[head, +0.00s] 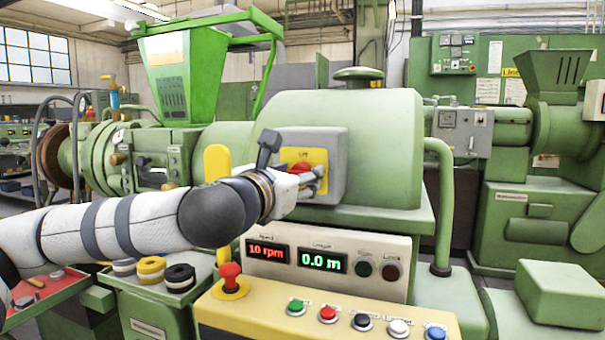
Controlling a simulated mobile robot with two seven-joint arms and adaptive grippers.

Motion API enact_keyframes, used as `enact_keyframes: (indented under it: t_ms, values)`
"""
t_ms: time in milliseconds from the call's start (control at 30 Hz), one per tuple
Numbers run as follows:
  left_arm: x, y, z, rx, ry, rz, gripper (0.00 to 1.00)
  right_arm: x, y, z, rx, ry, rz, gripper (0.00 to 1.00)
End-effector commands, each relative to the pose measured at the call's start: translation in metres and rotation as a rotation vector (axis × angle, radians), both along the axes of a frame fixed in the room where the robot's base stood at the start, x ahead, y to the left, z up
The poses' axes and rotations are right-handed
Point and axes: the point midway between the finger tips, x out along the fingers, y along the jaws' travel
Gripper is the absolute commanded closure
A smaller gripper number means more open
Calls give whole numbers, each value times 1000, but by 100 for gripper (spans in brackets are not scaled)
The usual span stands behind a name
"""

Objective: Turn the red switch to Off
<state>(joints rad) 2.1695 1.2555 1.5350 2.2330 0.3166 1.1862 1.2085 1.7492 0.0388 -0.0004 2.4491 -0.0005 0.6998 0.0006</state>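The red switch (301,167) sits on a yellow plate (318,156) on the front of a grey box (336,150) on the green extruder. My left arm reaches in from the left, and my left gripper (308,180) is at the switch, in front of its lower part. The gripper and wrist hide part of the switch and the plate's lower left. I cannot tell whether the fingers are closed around the switch or only touching it. The switch's position marks are too small to read. My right gripper is not in view.
Below the box, a panel shows a red "10 rpm" display (267,253) and a green "0.0 m" display (322,262). A green pipe (441,200) stands right of the extruder housing.

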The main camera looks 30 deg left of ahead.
Motion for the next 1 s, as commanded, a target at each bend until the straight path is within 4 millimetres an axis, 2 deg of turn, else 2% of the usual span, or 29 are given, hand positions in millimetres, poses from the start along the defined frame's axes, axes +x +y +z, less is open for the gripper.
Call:
enact_keyframes:
  t_ms: [133, 167, 333, 367, 733, 1000]
  values:
    - [0, 0, 0, 0, 0, 0, 53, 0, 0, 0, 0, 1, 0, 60]
    - [0, 0, 0, 0, 0, 0, 57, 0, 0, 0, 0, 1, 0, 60]
    - [0, 0, 0, 0, 0, 0, 96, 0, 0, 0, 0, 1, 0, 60]
    - [0, 0, 0, 0, 0, 0, 100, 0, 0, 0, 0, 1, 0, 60]
    - [0, 0, 0, -48, -11, 1, 100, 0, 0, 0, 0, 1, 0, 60]
    - [1, 0, -1, -233, -55, 1, 100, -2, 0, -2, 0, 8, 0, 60]
